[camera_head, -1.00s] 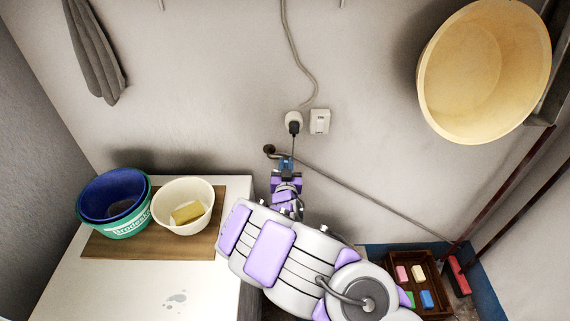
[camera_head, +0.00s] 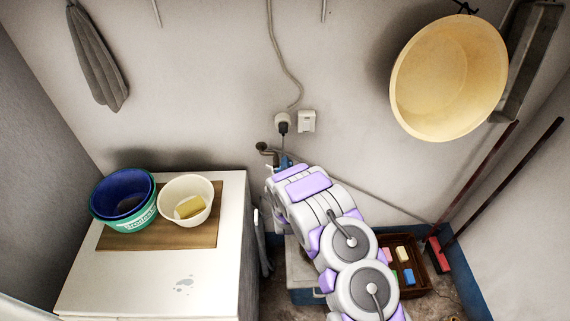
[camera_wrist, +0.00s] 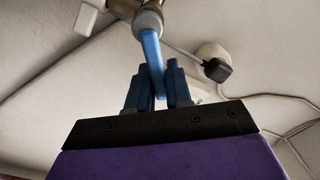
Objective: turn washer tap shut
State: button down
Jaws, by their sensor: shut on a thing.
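The washer tap (camera_wrist: 148,22) is a metal fitting at the top of the wrist view, with a blue lever handle (camera_wrist: 151,50) pointing down from it. My gripper (camera_wrist: 158,88) is shut on the lower end of the blue handle, with one dark blue finger on each side. In the head view the grey pipe end by the tap (camera_head: 263,148) shows at the wall, just beyond my arm. My arm hides most of the tap and the gripper there; only a bit of blue shows.
A white washer (camera_head: 150,285) stands left, bearing a wooden board (camera_head: 150,236), blue and green basins (camera_head: 124,200) and a cream bowl (camera_head: 187,200). A plugged socket (camera_head: 282,122) is above the tap. A crate with soaps (camera_head: 420,258) and long-handled brushes are at right.

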jog(key=shift+d+f+m+p, duration=0.4)
jog(key=shift+m+p, duration=0.35)
jog(key=shift+m, duration=0.25)
jog(key=shift+d+f+m+p, duration=0.1)
jog(key=shift+f+m+p, duration=0.6)
jog(key=shift+m+p, duration=0.55)
jog(key=shift+d+f+m+p, duration=0.1)
jog(key=shift+f+m+p, duration=0.65)
jog(key=shift+m, duration=0.8)
jog(key=shift+s, duration=0.1)
jog(key=c, duration=1.1)
grip_release()
jog(key=shift+s+p, duration=0.65)
jog(key=shift+s, duration=7.85)
